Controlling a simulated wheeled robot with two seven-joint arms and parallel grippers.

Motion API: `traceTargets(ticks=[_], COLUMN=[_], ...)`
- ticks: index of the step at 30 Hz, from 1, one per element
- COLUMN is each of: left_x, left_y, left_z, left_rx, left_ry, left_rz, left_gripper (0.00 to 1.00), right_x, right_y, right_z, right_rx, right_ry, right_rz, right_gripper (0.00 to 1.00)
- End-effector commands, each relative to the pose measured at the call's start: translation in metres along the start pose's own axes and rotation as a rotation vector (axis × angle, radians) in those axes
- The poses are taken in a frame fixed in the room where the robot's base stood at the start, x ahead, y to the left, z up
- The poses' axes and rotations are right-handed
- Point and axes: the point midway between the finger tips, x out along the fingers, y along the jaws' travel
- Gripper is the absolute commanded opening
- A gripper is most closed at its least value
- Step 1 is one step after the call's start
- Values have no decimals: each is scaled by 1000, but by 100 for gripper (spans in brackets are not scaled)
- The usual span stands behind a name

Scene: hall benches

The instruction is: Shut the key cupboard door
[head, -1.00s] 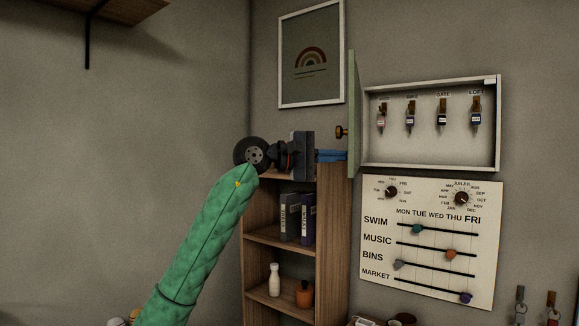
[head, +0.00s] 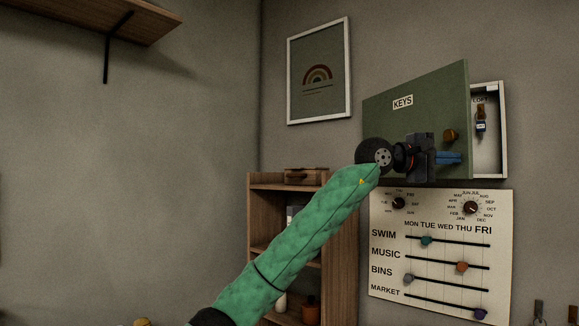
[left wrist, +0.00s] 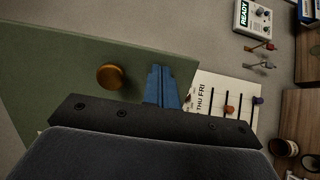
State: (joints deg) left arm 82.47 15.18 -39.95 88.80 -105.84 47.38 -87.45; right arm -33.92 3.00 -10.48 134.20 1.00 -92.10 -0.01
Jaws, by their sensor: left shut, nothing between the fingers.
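The key cupboard door (head: 415,100) is green with a "KEYS" label and stands partly open, covering most of the cupboard. The cupboard's white box (head: 492,150) shows at the right, with one key on a hook under "LOFT". The brass knob (head: 451,136) sits near the door's free edge; it also shows in the left wrist view (left wrist: 110,76). My left gripper (head: 460,158) is shut and empty, its blue fingers against or just in front of the door's outer face, below the knob. I cannot tell whether they touch. The right gripper is not in view.
A white planner board (head: 440,255) with dials and sliders hangs just under the cupboard. A wooden shelf unit (head: 340,240) stands behind my left arm. A framed rainbow picture (head: 318,72) hangs to the left. A wall shelf (head: 90,18) is at upper left.

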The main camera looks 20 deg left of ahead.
Motion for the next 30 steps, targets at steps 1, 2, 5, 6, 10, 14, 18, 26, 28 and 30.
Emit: traceTargets(ticks=[1, 2, 5, 6, 10, 14, 18, 26, 28, 30], left_x=[12, 18, 37, 44, 68, 91, 114, 150, 159, 167], left_y=[-1, -1, -1, 0, 0, 0, 2, 2, 2, 3], left_z=[0, -1, -4, -4, -9, -15, -23, -38, -42, -47], left_rx=[0, 0, -1, 2, 2, 2, 2, -1, -1, -1], left_ry=[0, 0, 0, 22, 82, 138, 197, 261, 260, 261], left_rz=[0, 0, -1, 0, -1, -1, 0, -1, -1, -1], left_gripper=[0, 0, 0, 0, 0, 0, 0, 0, 0, 0], right_x=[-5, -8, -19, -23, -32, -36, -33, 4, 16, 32], right_y=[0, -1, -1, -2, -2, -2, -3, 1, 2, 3], right_z=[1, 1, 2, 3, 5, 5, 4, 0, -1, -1], right_rx=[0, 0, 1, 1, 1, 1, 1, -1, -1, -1], right_ry=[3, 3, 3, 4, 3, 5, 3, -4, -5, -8], right_rz=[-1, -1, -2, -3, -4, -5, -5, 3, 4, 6], right_gripper=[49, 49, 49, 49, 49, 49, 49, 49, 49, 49])
